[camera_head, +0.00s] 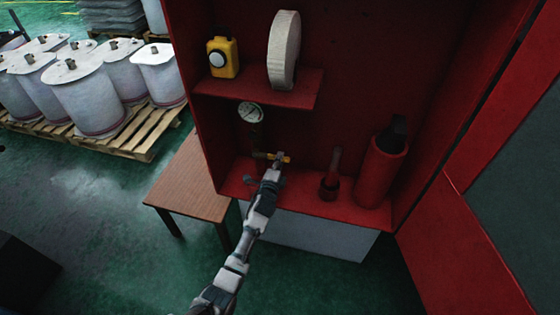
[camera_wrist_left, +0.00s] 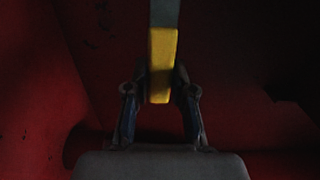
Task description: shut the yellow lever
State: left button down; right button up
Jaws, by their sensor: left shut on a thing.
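The yellow lever (camera_head: 281,158) sits on the pipe below a round gauge, low inside the red cabinet. My left gripper (camera_head: 274,167) reaches in from below and is at the lever. In the left wrist view the yellow lever (camera_wrist_left: 162,65) stands between the two dark fingers of my left gripper (camera_wrist_left: 161,95), which are shut on it. The gripper hides part of the lever and of its pipe in the head view. My right gripper does not show.
The red cabinet holds a gauge (camera_head: 250,113), a shelf (camera_head: 250,92) with a yellow device (camera_head: 222,57) and a white roll (camera_head: 284,50), and a red cylinder (camera_head: 380,172). The open door (camera_head: 468,245) is at the right. A wooden table (camera_head: 190,186) stands at the left.

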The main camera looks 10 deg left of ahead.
pick_arm(q)
jog(key=shift+f, duration=0.1)
jog(key=c, duration=1)
grip_release()
jog(key=shift+o, duration=0.2)
jog(key=shift+a, duration=0.1)
jog(key=s, duration=1.2)
jog(key=shift+a, duration=0.2)
